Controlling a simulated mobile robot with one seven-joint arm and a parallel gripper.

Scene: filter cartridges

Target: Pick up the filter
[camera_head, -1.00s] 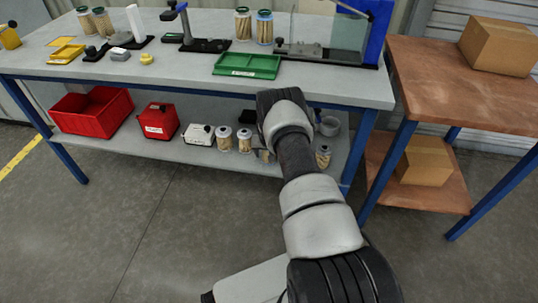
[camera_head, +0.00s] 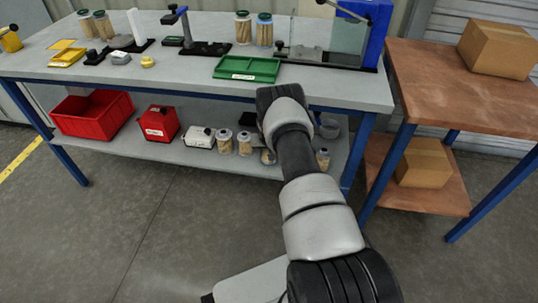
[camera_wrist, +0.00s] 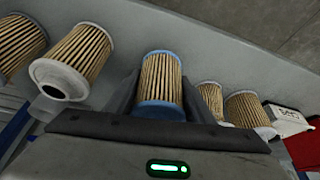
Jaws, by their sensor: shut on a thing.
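A filter with blue end caps and tan pleats (camera_wrist: 161,82) stands between the two dark fingers of my gripper (camera_wrist: 157,93) in the wrist view. The fingers are shut on it, one at each side. Its lower end is partly hidden by the gripper body.
In the wrist view, filters flank my gripper closely on the left (camera_wrist: 82,58) and right (camera_wrist: 209,98). The bench top (camera_head: 330,92) overhangs the lower shelf (camera_head: 185,156). A white box (camera_head: 199,137) and red bins (camera_head: 93,113) stand farther left. Blue bench legs (camera_head: 358,150) stand near my arm.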

